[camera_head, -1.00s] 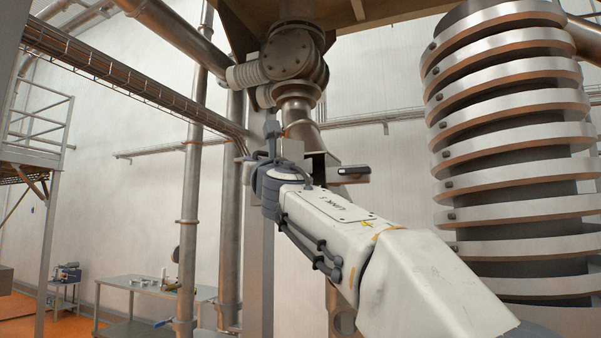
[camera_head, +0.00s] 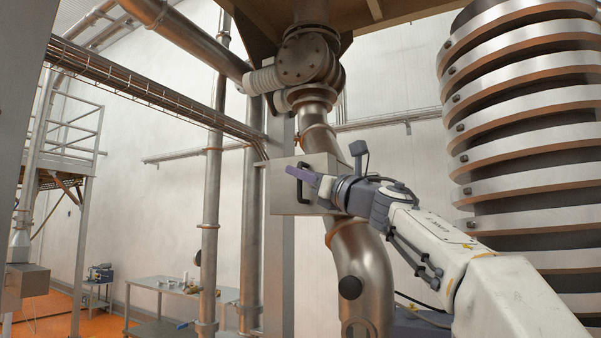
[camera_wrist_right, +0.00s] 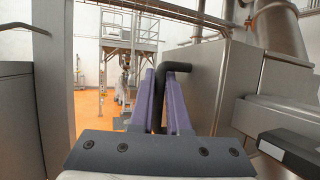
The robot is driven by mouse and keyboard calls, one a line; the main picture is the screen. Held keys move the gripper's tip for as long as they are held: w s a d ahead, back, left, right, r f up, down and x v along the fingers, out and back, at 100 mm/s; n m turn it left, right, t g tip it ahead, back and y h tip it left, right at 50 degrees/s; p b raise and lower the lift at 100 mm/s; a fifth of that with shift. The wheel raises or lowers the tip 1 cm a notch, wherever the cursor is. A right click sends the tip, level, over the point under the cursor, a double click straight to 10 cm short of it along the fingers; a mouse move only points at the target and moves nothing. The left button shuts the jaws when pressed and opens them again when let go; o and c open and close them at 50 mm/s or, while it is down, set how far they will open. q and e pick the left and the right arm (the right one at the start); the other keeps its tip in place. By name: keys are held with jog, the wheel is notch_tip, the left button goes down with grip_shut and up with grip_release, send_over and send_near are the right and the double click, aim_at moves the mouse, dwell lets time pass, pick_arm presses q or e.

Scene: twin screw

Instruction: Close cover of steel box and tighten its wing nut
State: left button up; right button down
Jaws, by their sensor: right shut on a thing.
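The steel box (camera_head: 283,202) is a grey metal case fixed beside the pipes in the middle of the head view. A black bar handle shows on its face, and in the wrist view the black handle (camera_wrist_right: 177,67) stands off a flat steel panel (camera_wrist_right: 198,88). My right gripper (camera_head: 298,173) has purple fingers, one on each side of the handle, shut on it. The fingers also show in the wrist view (camera_wrist_right: 163,80). I cannot tell whether the panel is fully closed. I cannot make out the wing nut. My left gripper is out of view.
A curved steel pipe (camera_head: 362,272) runs below and right of the box. A vertical pipe (camera_head: 211,200) stands to its left. The large ringed screw housing (camera_head: 520,130) is at right. A work table (camera_head: 150,284) stands far back at left.

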jog(key=shift+w+f, duration=0.1)
dwell(0.3)
jog(key=c, duration=1.2)
grip_release()
jog(key=shift+o, duration=0.2)
jog(key=b+v, duration=0.7)
jog(key=v, duration=0.3)
jog(key=shift+d, duration=0.15)
jog(key=shift+f, duration=0.15)
